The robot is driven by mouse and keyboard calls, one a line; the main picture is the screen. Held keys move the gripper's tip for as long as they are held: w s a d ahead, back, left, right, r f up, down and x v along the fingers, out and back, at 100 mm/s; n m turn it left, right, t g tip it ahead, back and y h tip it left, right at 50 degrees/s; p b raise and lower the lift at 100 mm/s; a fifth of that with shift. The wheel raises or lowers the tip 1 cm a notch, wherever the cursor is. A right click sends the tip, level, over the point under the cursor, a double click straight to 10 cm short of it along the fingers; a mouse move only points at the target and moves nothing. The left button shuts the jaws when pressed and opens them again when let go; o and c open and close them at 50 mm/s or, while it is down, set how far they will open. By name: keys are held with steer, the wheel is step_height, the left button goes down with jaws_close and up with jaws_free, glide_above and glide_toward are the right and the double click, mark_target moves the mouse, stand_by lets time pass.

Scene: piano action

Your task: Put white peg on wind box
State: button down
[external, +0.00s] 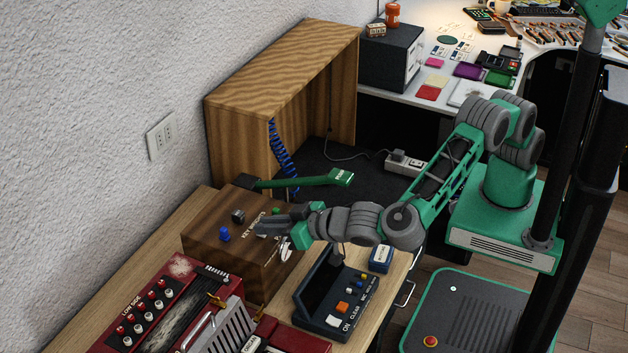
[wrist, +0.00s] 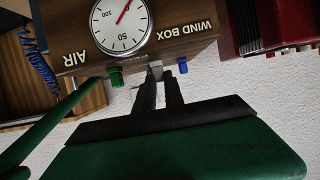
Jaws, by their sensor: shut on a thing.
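The wind box (external: 225,256) is a brown wooden case on the bench, with several pegs on its top. In the wrist view the box (wrist: 90,42) appears upside down, with its round gauge and "WIND BOX" lettering. My gripper (external: 262,229) reaches over the box top from the right. In the wrist view my gripper (wrist: 158,84) is shut on the pale white peg (wrist: 155,73), which shows at the fingertips against the box edge. I cannot tell whether the peg is seated or just above the surface. The peg is largely hidden by the fingers.
A blue peg (external: 224,233) and a green peg (external: 276,210) stand on the box, either side of my fingertips. A green lever (external: 310,180) lies behind. A red accordion-like case (external: 165,300) and a dark control box (external: 335,305) crowd the bench in front.

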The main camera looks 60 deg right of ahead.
steer(key=shift+f, duration=0.15)
steer(key=shift+f, duration=0.15)
steer(key=c, duration=1.4)
jaws_free()
steer(key=shift+c, duration=0.2)
steer(key=shift+r, duration=0.25)
steer(key=b+v, duration=0.1)
steer(key=v, duration=1.1)
steer(key=shift+s+f, duration=0.1)
